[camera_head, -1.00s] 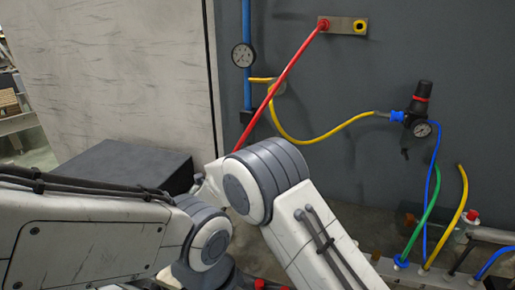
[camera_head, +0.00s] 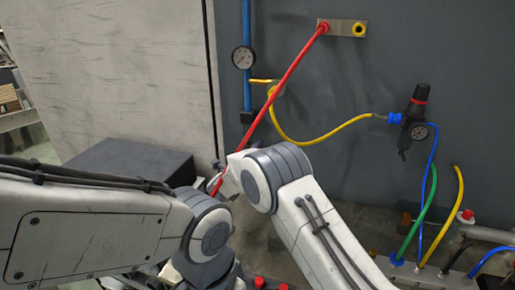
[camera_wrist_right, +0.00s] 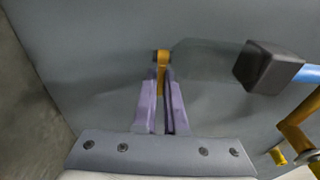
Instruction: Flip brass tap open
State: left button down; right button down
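Yellow fittings (camera_wrist_right: 297,125) also show at the right of the wrist view. My right gripper (camera_wrist_right: 160,82) has two purple fingers close together, with a narrow orange-yellow piece (camera_wrist_right: 162,60) between and just past their tips. I cannot tell whether this piece is part of the tap or whether the fingers press on it. In the head view my right arm mostly hides that gripper. My left gripper is hidden behind its arm.
A yellow hose (camera_head: 320,139) runs to a black regulator (camera_head: 415,112). A dark box (camera_head: 130,160) stands left.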

jog(key=n+y+b, duration=0.1)
jog(key=y+b, duration=0.1)
jog(key=b, duration=0.1)
jog(key=shift+w+n+t, duration=0.15)
jog(key=shift+n+t, duration=0.15)
jog(key=shift+t, duration=0.1)
jog(key=c, duration=1)
grip_release()
jog(key=shift+o, duration=0.2)
